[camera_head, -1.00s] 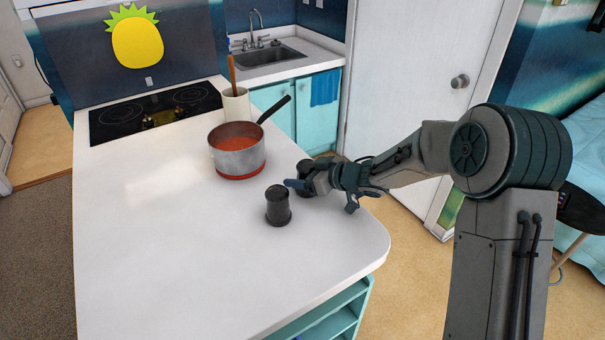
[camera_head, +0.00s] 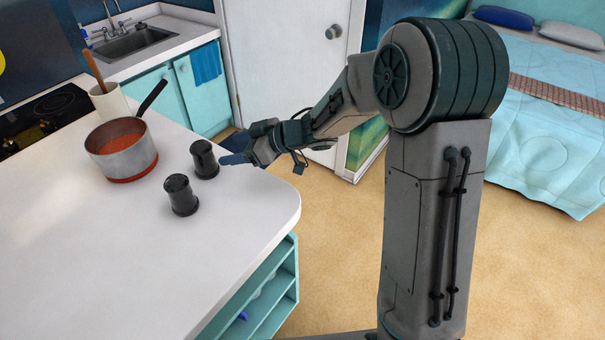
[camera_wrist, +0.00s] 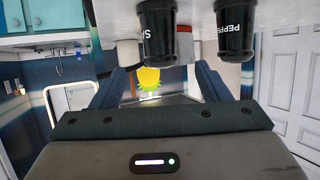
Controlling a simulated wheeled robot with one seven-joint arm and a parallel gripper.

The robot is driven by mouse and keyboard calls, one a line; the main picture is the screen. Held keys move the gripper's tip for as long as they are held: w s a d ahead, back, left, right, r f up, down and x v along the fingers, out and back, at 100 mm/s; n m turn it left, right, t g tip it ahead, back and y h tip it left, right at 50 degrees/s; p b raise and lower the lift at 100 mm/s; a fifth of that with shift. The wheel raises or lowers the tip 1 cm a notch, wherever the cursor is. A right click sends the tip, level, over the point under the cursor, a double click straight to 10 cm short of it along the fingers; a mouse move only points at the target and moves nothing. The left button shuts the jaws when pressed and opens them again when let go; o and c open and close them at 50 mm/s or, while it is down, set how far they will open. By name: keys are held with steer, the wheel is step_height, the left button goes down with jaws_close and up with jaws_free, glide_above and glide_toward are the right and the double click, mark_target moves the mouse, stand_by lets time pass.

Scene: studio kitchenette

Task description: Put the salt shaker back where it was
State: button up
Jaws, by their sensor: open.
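Two black shakers stand upright on the white countertop. In the wrist view, which is upside down, the one marked "SA", the salt shaker (camera_wrist: 159,35), is in line with the space between my fingers. The one marked "PEPPER" (camera_wrist: 236,32) is to its right. In the head view the salt shaker (camera_head: 204,160) appears to be the farther one, closest to my gripper, and the pepper shaker (camera_head: 181,195) the nearer one. My gripper (camera_head: 234,159) is open, just right of the salt shaker and apart from it. Its two fingers (camera_wrist: 162,82) show with nothing held between them.
A saucepan (camera_head: 122,159) with red contents stands left of the shakers, its handle towards the back. Behind it is a white crock (camera_head: 110,103) with a wooden utensil. The countertop (camera_head: 120,260) is clear in front, and its rounded edge lies right of the shakers.

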steer(key=w+d+r+m+t+h, duration=0.1)
steer(key=d+r+m+t+h, duration=0.3)
steer(key=d, duration=0.3)
steer(key=w+d+r+m+t+h, duration=0.25)
steer(key=d+h, duration=0.25)
steer(key=d, duration=0.3)
steer(key=s+d+m+h, duration=0.4)
steer(key=s+d, duration=0.2)
steer(key=d, duration=0.1)
steer(key=s+d+f+m+g, duration=0.1)
steer(key=s+g, duration=0.3)
steer(key=s, duration=0.7)
steer(key=s+d+f+m+g, duration=0.1)
steer(key=s+f+m+g, duration=0.1)
steer(key=s, duration=0.9)
steer(key=shift+d+f+m+g, duration=0.2)
steer(key=shift+f+m+g, duration=0.15)
steer(key=shift+m+g, duration=0.4)
steer(key=shift+a, duration=0.1)
